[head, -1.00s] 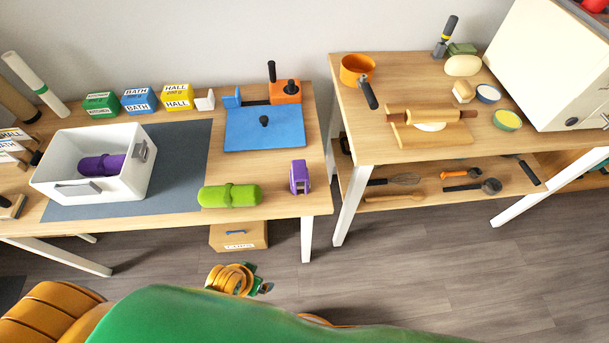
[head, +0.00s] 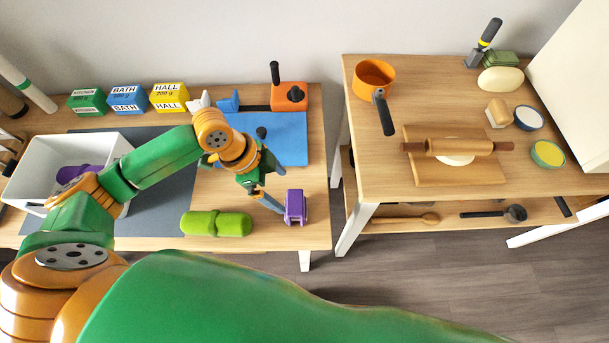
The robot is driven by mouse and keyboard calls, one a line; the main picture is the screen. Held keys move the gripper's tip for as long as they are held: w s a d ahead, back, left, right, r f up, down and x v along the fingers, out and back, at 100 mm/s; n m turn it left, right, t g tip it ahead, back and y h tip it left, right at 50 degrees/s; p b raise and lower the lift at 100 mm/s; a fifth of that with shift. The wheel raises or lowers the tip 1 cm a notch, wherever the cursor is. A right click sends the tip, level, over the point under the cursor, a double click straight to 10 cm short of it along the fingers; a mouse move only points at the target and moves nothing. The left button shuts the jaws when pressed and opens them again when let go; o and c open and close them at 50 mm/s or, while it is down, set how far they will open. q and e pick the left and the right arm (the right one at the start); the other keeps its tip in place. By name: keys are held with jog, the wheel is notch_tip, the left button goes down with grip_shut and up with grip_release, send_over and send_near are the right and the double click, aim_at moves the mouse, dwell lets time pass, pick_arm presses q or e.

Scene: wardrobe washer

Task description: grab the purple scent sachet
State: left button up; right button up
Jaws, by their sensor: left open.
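A purple sachet (head: 75,172), banded pillow-shaped, lies in the white bin (head: 122,149) at the left. My left forearm partly hides it. A green sachet (head: 216,223) of like shape lies on the table's front part. A small purple block-like object (head: 295,207) stands upright near the table's right front corner. My left gripper (head: 272,185) is open and empty above the table, pointing right and down. One finger is close to the purple block; I cannot tell if they touch. My right gripper is out of view.
Green, blue and yellow labelled boxes (head: 128,99) line the back. A blue board (head: 285,135) and an orange stamp-like tool (head: 289,96) are behind my left gripper. A second table (head: 382,186) with a pan and rolling pin stands right, across a gap.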

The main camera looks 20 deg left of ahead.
aim_at(292, 205)
pick_arm(q)
jog(key=shift+w+d+f, duration=0.2)
jog(key=shift+w+f, duration=0.05)
jog(key=shift+f, duration=0.25)
jog(key=shift+w+d+f, duration=0.15)
jog(key=shift+w+f, duration=0.05)
jog(key=shift+f, duration=0.3)
jog(key=f, duration=0.1)
jog(key=s+d+f, duration=0.2)
jog(key=shift+f, duration=0.1)
jog(key=f, duration=0.1)
jog(key=w+d+f, duration=0.1)
jog(key=f, duration=0.1)
jog(key=w+d+f, duration=0.1)
jog(key=f, duration=0.1)
jog(key=shift+s, duration=0.25)
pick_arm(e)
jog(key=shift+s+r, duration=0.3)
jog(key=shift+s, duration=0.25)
pick_arm(q)
jog(key=shift+r, duration=0.1)
jog(key=c, duration=1.1)
